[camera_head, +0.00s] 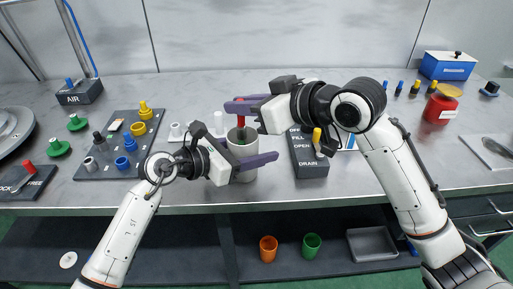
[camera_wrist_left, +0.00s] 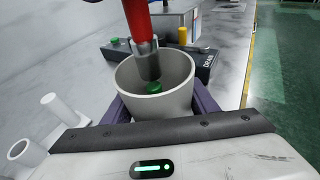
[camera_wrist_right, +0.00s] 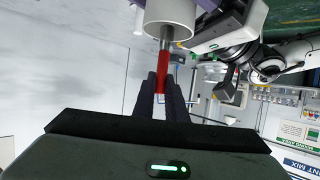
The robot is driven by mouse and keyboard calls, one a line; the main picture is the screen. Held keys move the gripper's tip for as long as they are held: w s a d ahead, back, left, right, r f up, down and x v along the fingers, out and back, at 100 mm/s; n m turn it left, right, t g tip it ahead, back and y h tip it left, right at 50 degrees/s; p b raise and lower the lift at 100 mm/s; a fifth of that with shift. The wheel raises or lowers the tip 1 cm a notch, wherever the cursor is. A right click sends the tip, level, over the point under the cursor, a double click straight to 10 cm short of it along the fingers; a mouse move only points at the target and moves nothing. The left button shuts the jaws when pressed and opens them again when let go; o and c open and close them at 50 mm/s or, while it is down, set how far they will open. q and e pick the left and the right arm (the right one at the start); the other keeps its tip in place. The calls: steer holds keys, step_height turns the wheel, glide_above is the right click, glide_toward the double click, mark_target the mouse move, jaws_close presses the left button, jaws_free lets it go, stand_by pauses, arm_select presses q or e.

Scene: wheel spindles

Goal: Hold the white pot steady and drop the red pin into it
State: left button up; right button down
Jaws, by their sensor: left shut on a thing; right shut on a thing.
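The white pot (camera_head: 243,172) stands near the table's front edge; its open mouth faces up in the left wrist view (camera_wrist_left: 152,100). My left gripper (camera_head: 246,161) is shut on it, one purple finger on each side. A green piece (camera_wrist_left: 154,88) shows inside the pot. The red pin (camera_head: 240,121) is in my right gripper (camera_head: 243,106), which is shut on it above the pot. In the left wrist view, the pin (camera_wrist_left: 139,25) points down and its grey end is at the pot's mouth. The right wrist view shows the red pin (camera_wrist_right: 162,70) between dark fingers.
A grey board (camera_head: 93,165) with blue, yellow and grey pieces lies to the left. A dark FILL/OPEN/DRAIN block (camera_head: 310,168) is close to the right of the pot. Small white pieces (camera_head: 176,131) stand left of the pot. A red container (camera_head: 441,108) is far right.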

steer(key=c, duration=1.7)
jaws_free()
steer(key=v, duration=1.2)
arm_select(q)
steer(key=o, duration=1.1)
